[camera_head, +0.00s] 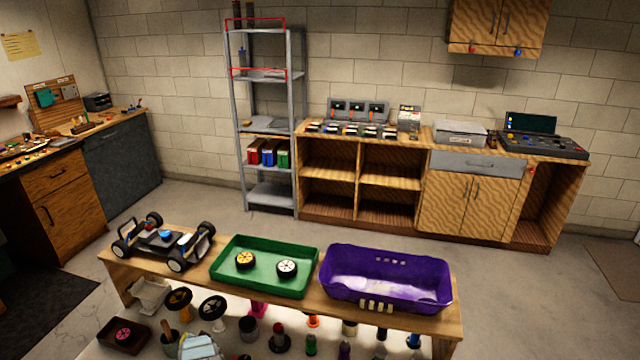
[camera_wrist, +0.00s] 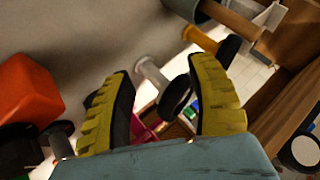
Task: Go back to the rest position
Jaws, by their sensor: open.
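My gripper (camera_wrist: 161,72) shows in the wrist view as two ridged yellow fingers with dark inner pads, spread wide apart on a blue-grey body. The jaws are open. A pale peg-like part with a dark round end (camera_wrist: 176,96) appears beyond and between the fingers; I see nothing gripped. In the head view, a pale blue piece at the bottom edge may be part of my arm, but the fingers cannot be made out there. The rest position itself is not marked in either view.
The wooden bench (camera_head: 447,322) holds a toy car chassis (camera_head: 160,240), a green tray (camera_head: 262,285) with two wheels, and a purple bin (camera_head: 387,278). Several small parts crowd the front below it. A red-orange block (camera_wrist: 28,90) is at left in the wrist view. Open floor lies behind the bench.

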